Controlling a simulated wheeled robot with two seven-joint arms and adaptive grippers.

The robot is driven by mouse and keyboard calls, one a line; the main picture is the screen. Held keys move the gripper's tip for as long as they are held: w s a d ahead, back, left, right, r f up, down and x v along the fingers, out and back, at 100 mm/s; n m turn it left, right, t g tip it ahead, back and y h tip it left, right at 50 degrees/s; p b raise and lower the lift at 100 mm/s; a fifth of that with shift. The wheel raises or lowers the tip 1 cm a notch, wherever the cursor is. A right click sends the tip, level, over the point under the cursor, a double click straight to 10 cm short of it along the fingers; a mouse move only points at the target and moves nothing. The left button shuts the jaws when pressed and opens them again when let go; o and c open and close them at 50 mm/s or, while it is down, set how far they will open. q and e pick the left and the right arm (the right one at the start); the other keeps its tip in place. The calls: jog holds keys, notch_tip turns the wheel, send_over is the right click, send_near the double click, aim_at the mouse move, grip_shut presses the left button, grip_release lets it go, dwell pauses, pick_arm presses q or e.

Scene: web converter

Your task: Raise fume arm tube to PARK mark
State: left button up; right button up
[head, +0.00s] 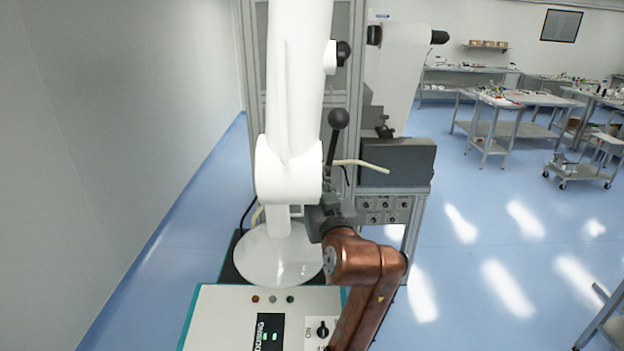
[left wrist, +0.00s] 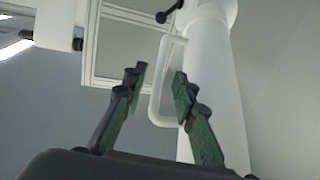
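The white fume arm tube (head: 295,80) hangs from the top of the head view. Its elbow joint (head: 288,175) and round white hood (head: 278,255) are below. In the left wrist view the tube (left wrist: 215,90) rises on the right, with a white bar handle (left wrist: 155,100) on its side. My left gripper (left wrist: 158,76) is open, and the handle shows in the gap between its fingers; contact is not visible. In the head view my left gripper (head: 325,213) is beside the elbow, its tips partly hidden. I cannot make out a PARK mark. My right gripper is out of view.
A control panel (head: 215,315) with lamps and a green display lies below the hood. A grey machine frame with a dark box (head: 400,160) and a black ball-knob lever (head: 338,118) stands close behind. Blue floor (head: 500,220) is open to the right, with workbenches farther back.

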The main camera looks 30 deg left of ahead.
pick_arm(q)
jog(key=shift+w+a, duration=0.4)
jog(key=shift+w, duration=0.15)
jog(key=shift+w+a, duration=0.3)
grip_shut()
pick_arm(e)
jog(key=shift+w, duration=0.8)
